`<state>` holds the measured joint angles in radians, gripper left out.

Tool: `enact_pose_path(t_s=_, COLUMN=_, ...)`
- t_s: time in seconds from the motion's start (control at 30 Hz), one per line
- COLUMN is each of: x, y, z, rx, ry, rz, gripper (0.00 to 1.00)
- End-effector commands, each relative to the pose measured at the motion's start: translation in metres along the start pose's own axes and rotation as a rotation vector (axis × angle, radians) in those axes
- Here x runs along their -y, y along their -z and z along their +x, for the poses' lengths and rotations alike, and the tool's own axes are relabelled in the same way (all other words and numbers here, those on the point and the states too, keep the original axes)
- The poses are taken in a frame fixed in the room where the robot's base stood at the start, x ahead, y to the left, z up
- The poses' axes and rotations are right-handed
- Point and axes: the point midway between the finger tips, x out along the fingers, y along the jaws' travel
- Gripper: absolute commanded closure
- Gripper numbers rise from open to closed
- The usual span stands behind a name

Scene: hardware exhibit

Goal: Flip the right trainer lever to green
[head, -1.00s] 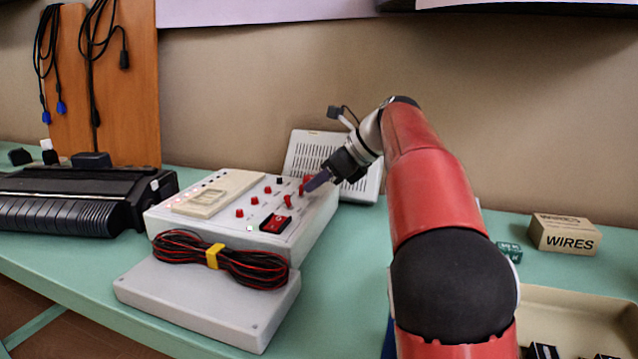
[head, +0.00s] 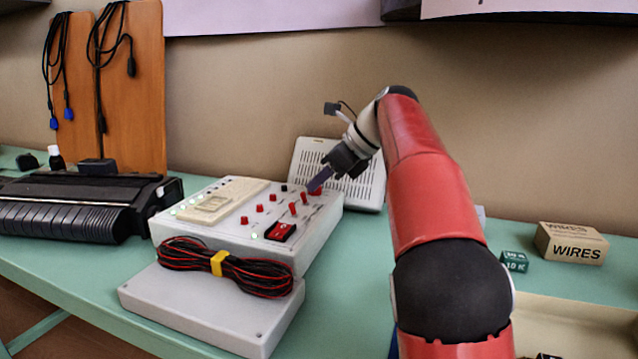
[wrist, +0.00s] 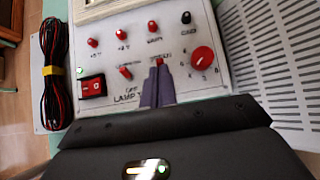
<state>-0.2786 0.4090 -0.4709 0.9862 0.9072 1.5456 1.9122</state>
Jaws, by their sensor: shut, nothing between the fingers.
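The trainer (head: 225,240) is a white box with red knobs, a lit-side red rocker switch (head: 281,231) and two small red levers. The left lever (wrist: 125,72) and the right lever (wrist: 160,62) show in the wrist view, beside a round red dial (wrist: 203,60). In the head view the right lever (head: 304,197) stands close to my gripper (head: 316,184). My gripper is shut and empty. In the wrist view its purple fingertips (wrist: 158,78) are right at the right lever and partly cover its base. I cannot tell whether they touch it.
A bundled red-black cable (head: 225,268) lies on a grey case in front of the trainer. A white vented panel (head: 350,180) leans behind it. A black printer-like machine (head: 85,205) stands left. A WIRES box (head: 571,243) and a tray (head: 560,320) are at right.

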Motion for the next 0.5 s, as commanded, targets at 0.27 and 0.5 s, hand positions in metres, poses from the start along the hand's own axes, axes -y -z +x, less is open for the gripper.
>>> enact_pose_path(t_s=0.27, x=0.001, y=0.0, z=-0.007, rx=0.001, ry=0.002, rz=0.0, gripper=1.0)
enact_pose_path(t_s=0.5, x=0.002, y=0.001, z=-0.052, rx=0.001, ry=0.006, rz=0.0, gripper=1.0)
